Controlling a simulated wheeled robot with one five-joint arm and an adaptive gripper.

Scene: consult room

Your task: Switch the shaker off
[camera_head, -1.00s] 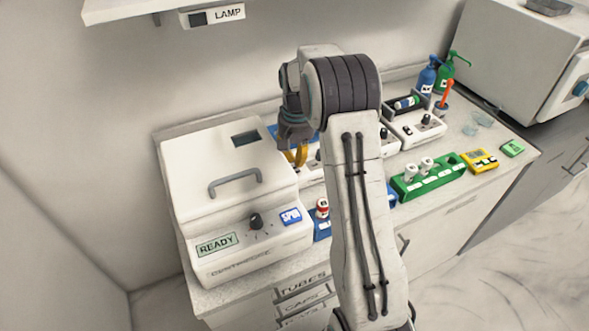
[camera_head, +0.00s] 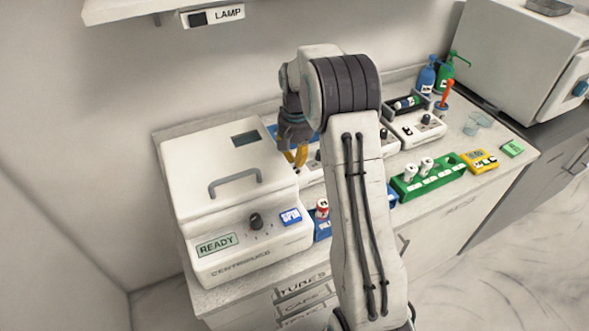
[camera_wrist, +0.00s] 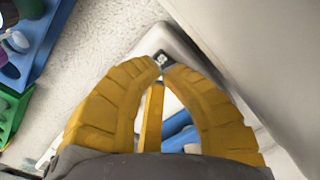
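A low white device (camera_head: 312,172) stands between the centrifuge and my arm, largely hidden by the arm. A dark knob shows on its front, and a blue part (camera_head: 283,132) shows behind my gripper. I cannot read a label saying it is the shaker. My gripper (camera_head: 299,166) points down over this device, its yellow fingers drawn together at the tips. In the wrist view, the fingertips (camera_wrist: 162,67) nearly meet just below a small dark switch-like part (camera_wrist: 163,59) with a pale mark, on a white body. I cannot tell whether they touch it. Nothing is held.
The centrifuge (camera_head: 225,170) with its READY display stands left, close to my gripper. A LAMP shelf (camera_head: 150,8) hangs above.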

